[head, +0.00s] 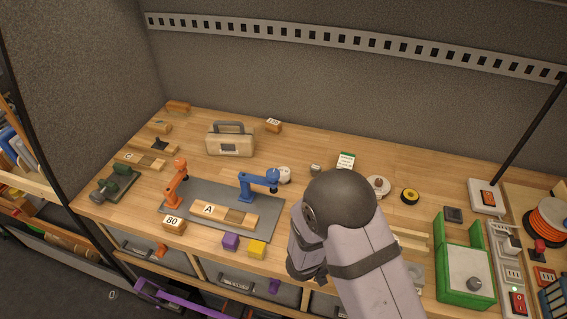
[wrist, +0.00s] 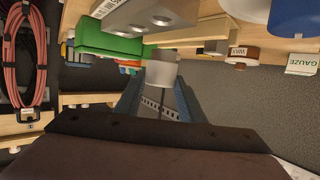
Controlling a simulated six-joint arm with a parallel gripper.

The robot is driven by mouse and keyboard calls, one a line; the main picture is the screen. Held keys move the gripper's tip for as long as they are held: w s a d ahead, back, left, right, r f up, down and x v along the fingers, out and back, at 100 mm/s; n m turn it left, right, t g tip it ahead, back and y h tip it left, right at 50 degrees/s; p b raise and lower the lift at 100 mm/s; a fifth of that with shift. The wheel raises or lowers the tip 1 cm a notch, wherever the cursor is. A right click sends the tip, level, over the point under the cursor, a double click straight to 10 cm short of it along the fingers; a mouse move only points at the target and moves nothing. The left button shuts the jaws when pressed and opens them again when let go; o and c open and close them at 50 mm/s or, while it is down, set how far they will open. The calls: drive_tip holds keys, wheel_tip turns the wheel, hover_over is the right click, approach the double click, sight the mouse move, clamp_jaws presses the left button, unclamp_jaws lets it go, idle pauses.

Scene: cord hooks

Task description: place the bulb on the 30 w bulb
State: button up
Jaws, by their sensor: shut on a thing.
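My gripper (wrist: 160,98) shows in the wrist view, its two blue fingers shut on a pale grey-white, rounded cylindrical thing (wrist: 162,72). It may be the bulb, but I cannot read any marking on it. In the head view my own arm hides the gripper and what it holds. I cannot make out a thing marked 30 W in either view. A small white round item (head: 284,175) and a small grey item (head: 315,169) stand on the bench left of my arm. I cannot tell whether either is a bulb.
A white disc with a brown centre (head: 378,186) and a yellow-black roll (head: 410,195) lie right of my arm. A green fixture (head: 465,272) stands farther right. A blue clamp arm (head: 258,184) and an orange one (head: 173,185) rise from a grey mat (head: 195,192).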

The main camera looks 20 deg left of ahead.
drive_tip(key=s+d+p, duration=0.2)
drive_tip(key=shift+s+d+r, duration=0.25)
drive_tip(key=shift+s+r, duration=0.15)
drive_tip(key=shift+w+a+f, duration=0.2)
drive_tip(key=shift+w, duration=0.05)
drive_tip(key=w+a+n+t+y, duration=0.1)
drive_tip(key=w+a, duration=0.1)
drive_tip(key=w+a+n+t+y+b, duration=0.1)
drive_tip(key=w+a, duration=0.1)
drive_tip(key=w, duration=0.1)
drive_tip(key=w+a+n+t+y, duration=0.1)
drive_tip(key=w+a, duration=0.2)
drive_tip(key=shift+f, duration=0.2)
drive_tip(key=w+a+r+n+y+b, duration=0.3)
drive_tip(key=w+a+n+y, duration=0.2)
drive_tip(key=a, duration=0.4)
drive_tip(key=w+a+r+n+g+y+b, duration=0.1)
drive_tip(key=w+a+r+n+y+b, duration=0.2)
drive_tip(key=a, duration=0.6)
drive_tip(key=w+a+r+n+y+b, duration=0.3)
drive_tip(key=w+a+n+y, duration=0.4)
drive_tip(key=y, duration=0.4)
drive_tip(key=shift+w+a+r+n+g, duration=0.25)
drive_tip(key=shift+a+n, duration=0.45)
drive_tip(key=shift+a, duration=0.65)
drive_tip(key=shift+f, duration=0.1)
